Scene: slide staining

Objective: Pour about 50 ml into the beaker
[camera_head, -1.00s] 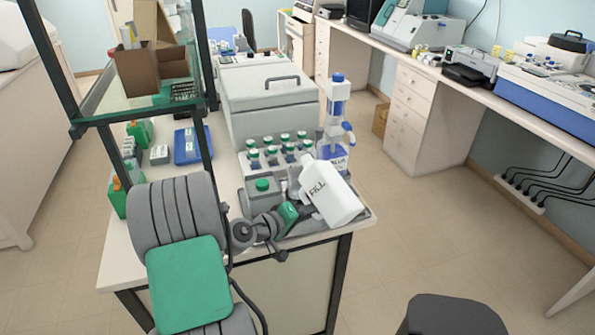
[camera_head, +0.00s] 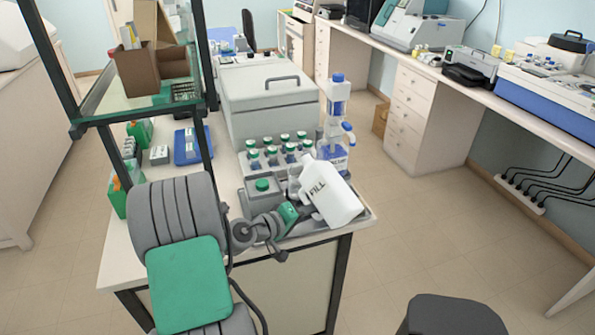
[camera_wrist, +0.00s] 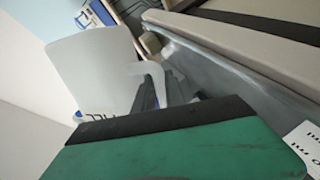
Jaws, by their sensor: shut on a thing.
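A white jug marked FILL (camera_head: 335,196) hangs over the front right corner of the bench tray, tilted, with its base toward the lower right. My gripper (camera_head: 302,203) is shut on its handle side. In the wrist view the pale jug (camera_wrist: 92,68) fills the upper left, and its handle (camera_wrist: 153,78) runs by my dark fingers (camera_wrist: 165,92). A pale shape (camera_head: 294,176) shows just left of the jug. I cannot tell whether it is the beaker or part of the jug. No beaker can be made out clearly, and no liquid stream shows.
A grey tray (camera_head: 362,217) lies under the jug. A grey box with a green cap (camera_head: 263,192) stands left, with several green-capped bottles (camera_head: 272,158) behind. A blue-and-white bottle (camera_head: 336,100) stands behind the jug. A large grey-lidded box (camera_head: 265,95) is further back. Open floor lies right.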

